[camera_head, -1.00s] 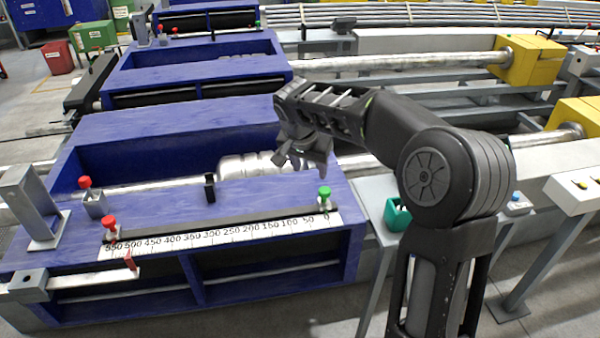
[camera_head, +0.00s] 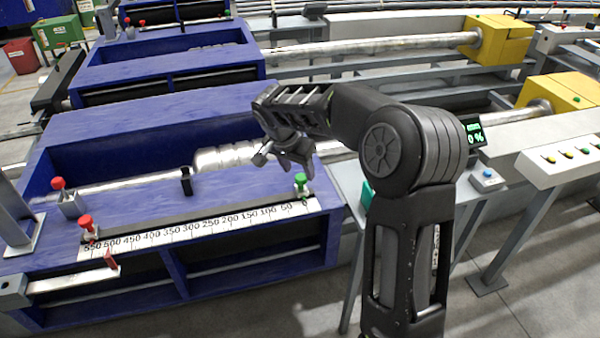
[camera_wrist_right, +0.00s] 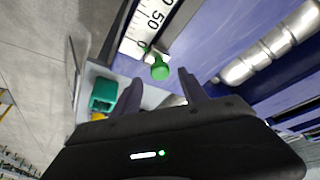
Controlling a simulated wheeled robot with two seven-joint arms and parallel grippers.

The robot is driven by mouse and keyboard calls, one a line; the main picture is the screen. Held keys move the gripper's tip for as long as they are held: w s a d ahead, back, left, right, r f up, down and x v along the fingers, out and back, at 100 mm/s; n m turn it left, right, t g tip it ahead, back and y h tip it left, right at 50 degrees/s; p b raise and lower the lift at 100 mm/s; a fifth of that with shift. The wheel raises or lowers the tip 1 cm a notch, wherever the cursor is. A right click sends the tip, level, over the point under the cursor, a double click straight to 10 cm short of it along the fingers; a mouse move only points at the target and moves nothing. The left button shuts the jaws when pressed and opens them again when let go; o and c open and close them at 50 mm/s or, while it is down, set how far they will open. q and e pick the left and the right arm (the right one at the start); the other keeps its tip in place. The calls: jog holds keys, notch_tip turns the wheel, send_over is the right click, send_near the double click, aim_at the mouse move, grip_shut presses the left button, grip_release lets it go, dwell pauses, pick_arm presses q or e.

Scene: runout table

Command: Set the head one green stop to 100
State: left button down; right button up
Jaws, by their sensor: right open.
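The green stop (camera_head: 301,184) stands at the right end of the white scale (camera_head: 200,234) on the front of the nearest blue bench, near the 0 end, right of the 50 mark. A red stop (camera_head: 87,226) stands at the left end of the same scale. My right gripper (camera_head: 287,166) is open and empty, above and slightly left of the green stop, apart from it. In the right wrist view the green knob (camera_wrist_right: 160,70) shows just beyond the open fingers (camera_wrist_right: 158,92), with the 50 mark beside it. My left gripper is not in view.
A black post (camera_head: 186,181) and a second red knob (camera_head: 58,184) stand behind the scale. A metal bar (camera_head: 225,157) lies in the blue trough. A teal container (camera_head: 367,194), a small display (camera_head: 474,133) and a button panel (camera_head: 565,155) are on the right.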

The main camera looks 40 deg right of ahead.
aim_at(301, 176)
jog(key=shift+x, duration=1.6)
jog(key=shift+c, duration=0.3)
grip_shut()
